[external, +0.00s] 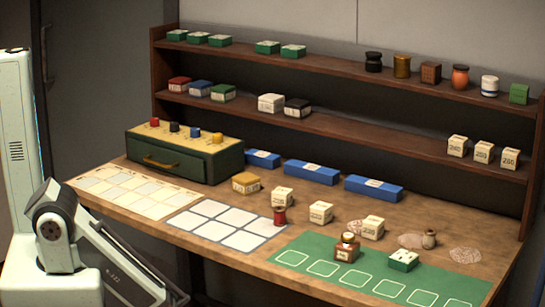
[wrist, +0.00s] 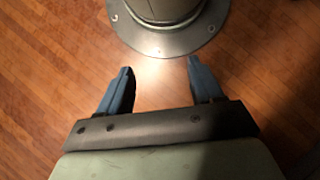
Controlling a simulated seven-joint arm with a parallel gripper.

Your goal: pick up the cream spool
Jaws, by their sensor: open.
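The cream spool (external: 429,239) stands upright on the wooden bench towards the right in the external view, between two pale patterned round patches. A red spool (external: 279,216) stands further left, by the white grid. My gripper (wrist: 159,72) is open and empty in the wrist view, its two blue-grey fingers apart above a brown wooden floor. The cream spool is not in the wrist view. In the external view my arm is at the lower left, away from the spool, and the gripper itself does not show.
Blue boxes (external: 374,188) lie behind. A loaded shelf (external: 340,113) rises at the back.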

